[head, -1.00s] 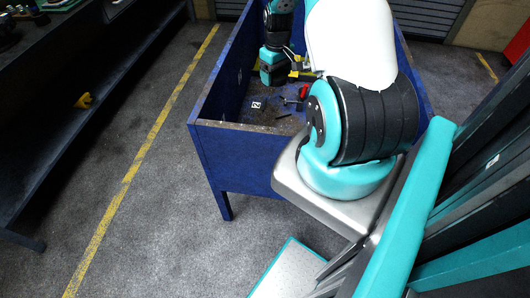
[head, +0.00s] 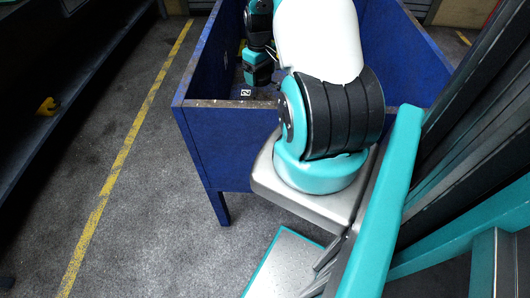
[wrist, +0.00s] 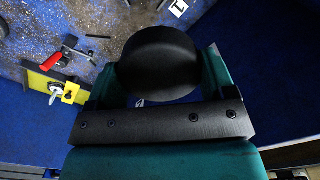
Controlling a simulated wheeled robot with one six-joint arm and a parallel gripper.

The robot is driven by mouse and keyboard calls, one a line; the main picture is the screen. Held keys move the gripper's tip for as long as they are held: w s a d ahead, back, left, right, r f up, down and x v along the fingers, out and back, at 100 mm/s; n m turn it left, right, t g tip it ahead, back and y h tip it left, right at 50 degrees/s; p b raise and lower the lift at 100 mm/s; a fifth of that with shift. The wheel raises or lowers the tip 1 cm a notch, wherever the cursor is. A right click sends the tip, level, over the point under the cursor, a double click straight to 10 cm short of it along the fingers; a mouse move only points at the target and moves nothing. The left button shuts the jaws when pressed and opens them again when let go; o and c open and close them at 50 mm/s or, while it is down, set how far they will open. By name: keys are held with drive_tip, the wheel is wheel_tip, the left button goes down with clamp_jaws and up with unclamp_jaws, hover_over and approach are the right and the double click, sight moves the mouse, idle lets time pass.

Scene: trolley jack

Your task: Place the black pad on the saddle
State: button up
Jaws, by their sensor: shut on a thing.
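The black pad (wrist: 157,62), a thick round disc, is between the teal fingers of my gripper (wrist: 159,75) in the wrist view. The gripper is shut on it, with a finger at each side. The pad is over the inside of the blue bench, apart from the red-handled part at left. In the head view, the teal and black end of my arm (head: 257,67) is inside the bench. The fingers and pad cannot be made out there. I cannot make out a jack saddle in either view.
The blue bench (head: 225,155) has raised walls around my arm's end. In the wrist view, a red-handled clamp (wrist: 52,62) and a yellow plate (wrist: 40,83) with a lock-like part lie at left. A numbered tag (wrist: 178,8) is at the top. Open floor lies left of the bench.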

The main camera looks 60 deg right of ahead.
wheel_tip(320, 180, down, 37)
drive_tip(key=b, duration=1.6)
drive_tip(key=shift+w+f+b, duration=0.1)
drive_tip(key=shift+w+b, duration=0.05)
drive_tip(key=shift+b, duration=0.25)
drive_tip(key=shift+f, duration=0.15)
drive_tip(key=o, duration=1)
